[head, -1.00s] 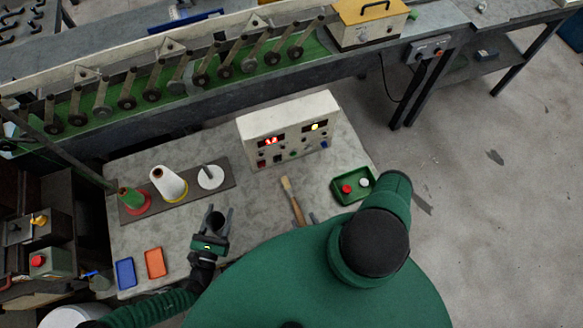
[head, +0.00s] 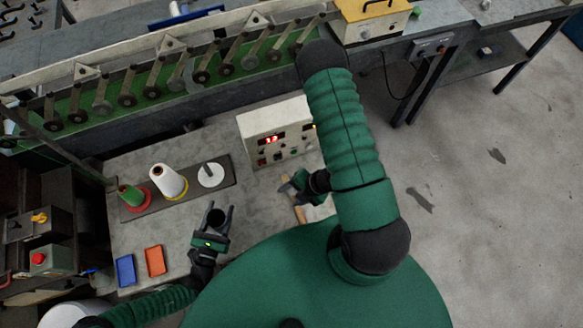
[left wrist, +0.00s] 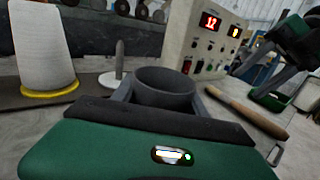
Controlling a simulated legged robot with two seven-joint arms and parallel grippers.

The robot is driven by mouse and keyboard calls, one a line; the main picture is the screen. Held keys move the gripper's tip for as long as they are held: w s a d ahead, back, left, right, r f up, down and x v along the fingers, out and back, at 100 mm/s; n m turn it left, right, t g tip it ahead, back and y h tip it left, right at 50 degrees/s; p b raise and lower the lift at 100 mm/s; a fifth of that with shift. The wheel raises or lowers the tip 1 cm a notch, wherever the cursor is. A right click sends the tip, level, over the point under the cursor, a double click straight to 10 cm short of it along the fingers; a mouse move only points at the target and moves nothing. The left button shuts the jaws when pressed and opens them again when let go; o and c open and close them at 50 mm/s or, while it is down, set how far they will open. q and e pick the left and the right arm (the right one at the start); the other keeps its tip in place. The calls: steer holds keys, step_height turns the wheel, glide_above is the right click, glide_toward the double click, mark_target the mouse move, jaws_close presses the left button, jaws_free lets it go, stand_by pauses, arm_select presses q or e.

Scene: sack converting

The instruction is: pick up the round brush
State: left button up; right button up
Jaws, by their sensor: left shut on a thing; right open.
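The round brush has a wooden handle (head: 300,213), which shows in the head view just below my right gripper (head: 286,187). Its bristle end is hidden behind that gripper. In the left wrist view the tan handle (left wrist: 243,108) lies on the table, to the right of a dark grey cup. My right gripper is open and above the brush, apart from the handle. My left gripper (head: 215,217) is shut on the dark grey cup (left wrist: 165,88), left of the brush.
A white control box (head: 262,137) with red digits stands behind the brush. A dark board (head: 225,170) holds cones and a spindle. A blue tray (head: 125,270) and an orange tray (head: 155,260) lie front left. My right arm hides the table's right side.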

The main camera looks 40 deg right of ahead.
steer(key=s+r+n+g+h, duration=0.3)
steer(key=r+n+g+h, duration=0.15)
steer(key=n, duration=0.55)
glide_above(298, 210)
steer(key=shift+n, duration=0.4)
steer(key=f, duration=0.3)
steer(key=d+f, duration=0.1)
steer(key=f, duration=0.1)
steer(key=shift+w+f, duration=0.2)
steer(key=shift+f, duration=0.05)
steer(key=f, duration=0.3)
steer(key=a+f, duration=0.1)
steer(key=shift+s+f, duration=0.25)
steer(key=shift+f, duration=0.15)
steer(key=shift+w+a+f, duration=0.1)
steer(key=shift+f, duration=0.4)
steer(key=shift+c, duration=0.4)
steer(key=shift+d, duration=0.25)
steer(key=c, duration=0.5)
steer(key=shift+a, duration=0.1)
jaws_close()
